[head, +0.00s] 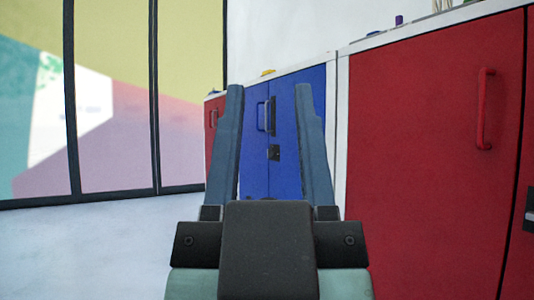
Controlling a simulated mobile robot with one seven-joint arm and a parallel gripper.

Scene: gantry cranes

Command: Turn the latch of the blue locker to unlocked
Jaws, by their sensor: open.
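The blue locker (289,120) stands ahead, seen between the two long fingers of my gripper (270,88). Its two doors meet at a vertical seam near the middle. A small dark latch (274,153) sits at the seam, below a blue vertical handle (269,116). The latch is too small to tell which way it is turned. My gripper is open and empty, and appears to be short of the locker, not touching it. The gripper's fingers and body hide parts of the locker's sides and its bottom.
A red cabinet (430,165) with a red handle (485,108) stands close on the right. Another red cabinet (213,130) is beyond the locker. Small objects, one of them yellow (267,72), lie on the countertop. The pale floor (95,245) at left is clear, before dark-framed coloured panels (110,95).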

